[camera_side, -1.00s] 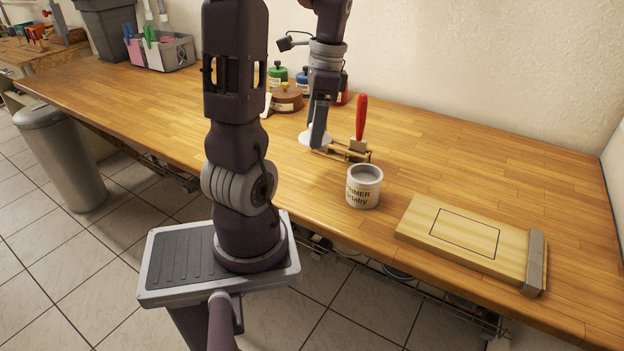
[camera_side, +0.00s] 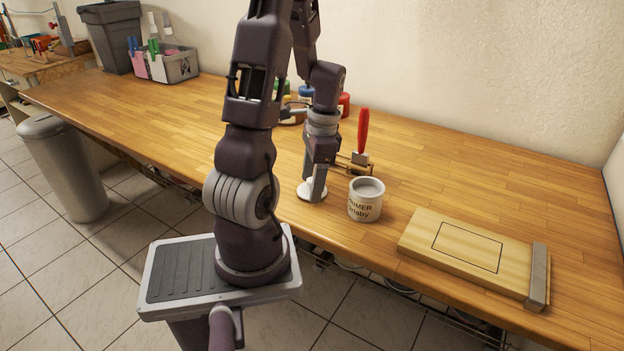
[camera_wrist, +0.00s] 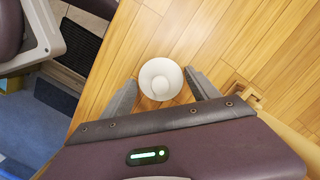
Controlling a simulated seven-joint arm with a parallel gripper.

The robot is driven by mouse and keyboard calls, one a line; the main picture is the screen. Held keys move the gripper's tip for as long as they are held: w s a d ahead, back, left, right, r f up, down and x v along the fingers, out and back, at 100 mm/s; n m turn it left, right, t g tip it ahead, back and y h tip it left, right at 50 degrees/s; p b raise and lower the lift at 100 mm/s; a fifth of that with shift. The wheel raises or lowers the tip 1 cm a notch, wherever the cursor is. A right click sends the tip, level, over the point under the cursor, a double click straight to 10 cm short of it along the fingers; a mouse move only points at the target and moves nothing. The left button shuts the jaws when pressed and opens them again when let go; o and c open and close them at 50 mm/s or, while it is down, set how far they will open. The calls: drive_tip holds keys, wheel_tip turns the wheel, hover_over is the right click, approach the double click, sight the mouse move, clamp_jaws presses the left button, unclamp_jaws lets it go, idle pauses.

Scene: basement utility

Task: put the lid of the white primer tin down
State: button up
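The white lid (camera_side: 311,190), round with a small raised centre, is at the fingertips of my gripper (camera_side: 316,196), close over the bench just left of the tin. I cannot tell whether the lid touches the bench. The white primer tin (camera_side: 365,201) stands upright and uncovered to the right of my gripper, its label facing the camera.
A red-handled tool (camera_side: 362,136) stands in a small wooden rest (camera_side: 345,167) behind the tin. A wooden board (camera_side: 465,250) with a grey end bar lies at the right. Coloured pots (camera_side: 344,103) stand at the back, partly hidden by my arm.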

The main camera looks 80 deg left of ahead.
drive_tip(key=shift+o, duration=0.8)
wheel_tip(320, 180, up, 12)
drive_tip(key=w, duration=0.2)
drive_tip(key=w+d+r+t+y, duration=0.1)
drive_tip(key=d+r, duration=0.1)
drive_tip(key=d, duration=0.3)
drive_tip(key=w+d+r+t, duration=0.2)
drive_tip(key=d, duration=0.4)
drive_tip(key=s+d+r+t+h, duration=0.1)
drive_tip(key=s+d+t, duration=0.3)
drive_tip(key=d, duration=1)
drive_tip(key=shift+s+r, duration=0.45)
drive_tip(key=shift+s, duration=0.15)
